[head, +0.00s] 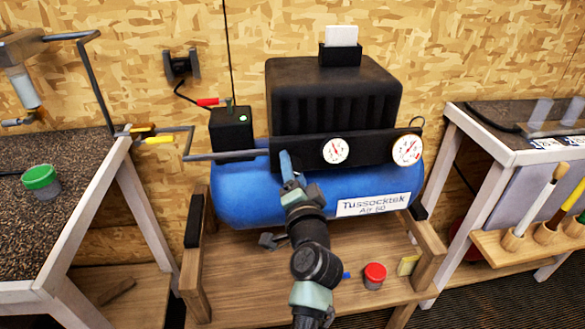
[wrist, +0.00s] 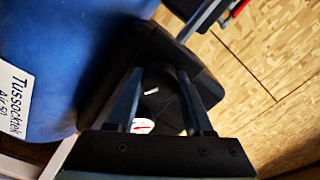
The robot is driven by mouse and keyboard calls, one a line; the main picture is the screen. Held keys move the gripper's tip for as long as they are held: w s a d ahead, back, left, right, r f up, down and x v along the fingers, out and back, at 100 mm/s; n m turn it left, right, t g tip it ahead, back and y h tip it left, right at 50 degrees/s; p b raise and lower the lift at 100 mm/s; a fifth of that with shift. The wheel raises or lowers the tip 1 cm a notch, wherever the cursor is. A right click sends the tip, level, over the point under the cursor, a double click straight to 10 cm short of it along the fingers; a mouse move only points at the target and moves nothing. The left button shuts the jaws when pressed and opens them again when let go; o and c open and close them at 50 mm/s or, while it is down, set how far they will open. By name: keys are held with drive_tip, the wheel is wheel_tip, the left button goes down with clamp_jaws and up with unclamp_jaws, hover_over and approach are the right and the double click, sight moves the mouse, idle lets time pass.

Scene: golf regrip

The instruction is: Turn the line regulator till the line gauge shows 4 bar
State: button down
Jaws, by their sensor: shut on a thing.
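The blue compressor (head: 240,190) stands on a wooden stand, with a dark panel (head: 372,148) across its front. Two round white gauges sit on the panel: a smaller one (head: 335,150) near the middle and a larger one (head: 407,149) at the right end. Their readings are too small to tell, and I cannot tell from labels which is the line gauge. My gripper (head: 287,164) is at the panel, left of the smaller gauge. In the wrist view its fingers (wrist: 160,76) are on either side of a dark round knob (wrist: 153,92), seemingly the line regulator. The head view hides this knob.
A pipe (head: 225,155) with a yellow-handled valve (head: 158,140) runs left from the panel. A red-lidded jar (head: 375,275) is on the stand's shelf. Workbenches flank both sides.

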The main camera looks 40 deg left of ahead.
drive_tip(key=shift+c, duration=1.4)
unclamp_jaws()
drive_tip(key=v, duration=1.3)
